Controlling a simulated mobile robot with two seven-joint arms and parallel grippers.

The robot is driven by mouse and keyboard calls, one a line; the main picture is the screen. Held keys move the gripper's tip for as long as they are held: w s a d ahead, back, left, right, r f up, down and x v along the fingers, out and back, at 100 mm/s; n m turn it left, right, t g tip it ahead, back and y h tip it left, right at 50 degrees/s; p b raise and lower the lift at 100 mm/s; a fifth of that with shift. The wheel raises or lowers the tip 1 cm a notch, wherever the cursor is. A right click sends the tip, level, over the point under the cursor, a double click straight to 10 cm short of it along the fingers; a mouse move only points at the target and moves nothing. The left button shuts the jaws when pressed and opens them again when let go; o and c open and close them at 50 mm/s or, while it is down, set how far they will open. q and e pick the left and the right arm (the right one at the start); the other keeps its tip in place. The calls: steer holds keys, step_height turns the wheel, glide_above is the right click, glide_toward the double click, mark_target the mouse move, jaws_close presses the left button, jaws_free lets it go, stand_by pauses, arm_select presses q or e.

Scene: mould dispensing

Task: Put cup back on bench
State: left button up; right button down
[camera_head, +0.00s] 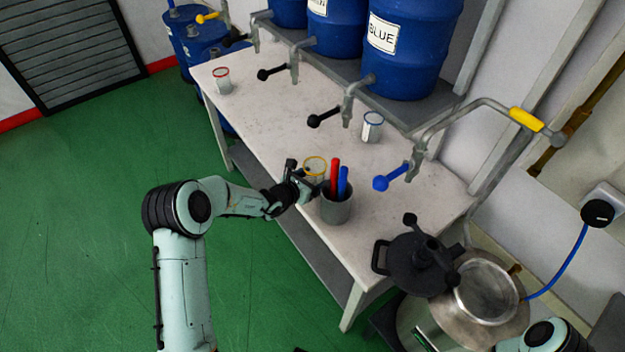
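A cup with a yellow rim (316,166) is at the front edge of the bench (270,125), behind the grey holder. My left gripper (304,178) is at the cup's left side, its dark fingers spread close against it. I cannot tell whether they are closed on the cup, or whether its base touches the bench. A red-rimmed cup (222,82) stands at the bench's far left end. A blue-rimmed cup (372,127) stands near the back. Part of my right arm shows at the bottom right; its gripper is out of view.
A grey holder (336,208) with red and blue sticks stands just right of my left gripper. Blue drums (412,70) with taps sit on a shelf behind the bench. A black lidded piece (415,265) and a metal pot (485,292) are at the right. Green floor is free at left.

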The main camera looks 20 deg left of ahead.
arm_select(q)
steer(key=shift+f, duration=0.45)
